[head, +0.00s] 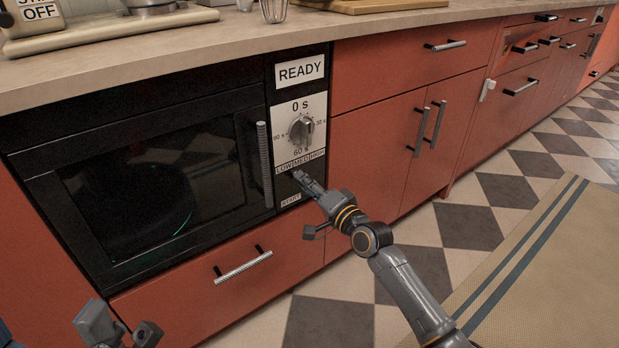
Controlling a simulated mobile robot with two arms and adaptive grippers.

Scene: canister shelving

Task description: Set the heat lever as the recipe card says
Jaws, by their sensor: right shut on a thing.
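The black microwave (150,190) is built into the red cabinets, with its control panel at its right side. Just under the dial, a strip of labels reads LOW, MED, HIGH (301,161). My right gripper (301,177) reaches up from the lower right and is shut at the panel just below this strip. It appears to be shut on the small heat lever, which its fingers hide, so the lever's setting cannot be read. My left gripper (115,325) is partly in view at the bottom left, away from the panel; its jaws are unclear. No recipe card is visible.
The dial (302,132) is above my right gripper, marked 0 s at its top and 60 s below. A READY sign (300,70) tops the panel; a START label (290,200) is low on it. The microwave handle (264,165) stands close left.

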